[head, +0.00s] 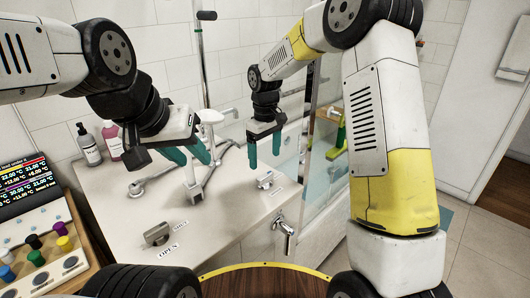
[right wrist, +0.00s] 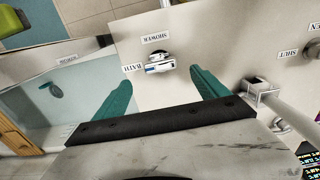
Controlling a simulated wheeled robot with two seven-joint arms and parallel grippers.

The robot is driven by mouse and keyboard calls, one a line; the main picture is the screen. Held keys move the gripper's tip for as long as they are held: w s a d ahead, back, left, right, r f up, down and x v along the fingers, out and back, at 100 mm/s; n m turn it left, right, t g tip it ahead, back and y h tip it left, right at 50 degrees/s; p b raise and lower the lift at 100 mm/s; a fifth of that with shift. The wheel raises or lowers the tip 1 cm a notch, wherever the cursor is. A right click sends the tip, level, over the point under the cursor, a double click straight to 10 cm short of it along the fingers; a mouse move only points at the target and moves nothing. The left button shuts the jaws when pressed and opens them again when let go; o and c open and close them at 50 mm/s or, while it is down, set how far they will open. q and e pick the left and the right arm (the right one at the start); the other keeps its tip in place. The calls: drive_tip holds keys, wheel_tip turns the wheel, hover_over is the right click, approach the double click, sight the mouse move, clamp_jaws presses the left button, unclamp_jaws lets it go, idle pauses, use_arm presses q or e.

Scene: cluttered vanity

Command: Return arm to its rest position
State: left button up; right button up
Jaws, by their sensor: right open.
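My right arm (head: 390,180), white and yellow, rises at the right of the head view, bends at the top and reaches left and down. Its gripper (head: 265,162) hangs over the counter, teal fingers apart and empty, above a small chrome lever (head: 265,180). In the right wrist view the open gripper (right wrist: 160,85) has this lever (right wrist: 160,62) beyond and between its fingers, with SHOWER and BATH labels beside it. No contact with it shows. My left gripper (head: 190,158) comes in from the left over the counter, its teal fingers apart with nothing seen between them.
The white counter (head: 225,215) bears a grey knob (head: 157,234) with OPEN and SHUT labels and a chrome faucet (head: 193,185). Bottles (head: 90,145) stand behind at left. A control panel (head: 45,235) is at left. A glass-sided bathtub (head: 320,215) lies right of the counter.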

drive_tip(key=s+d+r+m+t+y, duration=0.1)
drive_tip(key=s+d+r+m+t, duration=0.15)
drive_tip(key=s+d+r, duration=0.45)
drive_tip(key=s+d+r+m+t, duration=0.25)
drive_tip(key=s+d+r, duration=0.25)
drive_tip(key=s+r, duration=0.5)
drive_tip(key=s+d+m+t+y, duration=0.1)
drive_tip(key=s+d+m, duration=0.1)
drive_tip(key=s, duration=0.7)
drive_tip(key=shift+s+m, duration=0.15)
drive_tip(key=shift+m, duration=0.65)
drive_tip(key=shift+d, duration=0.1)
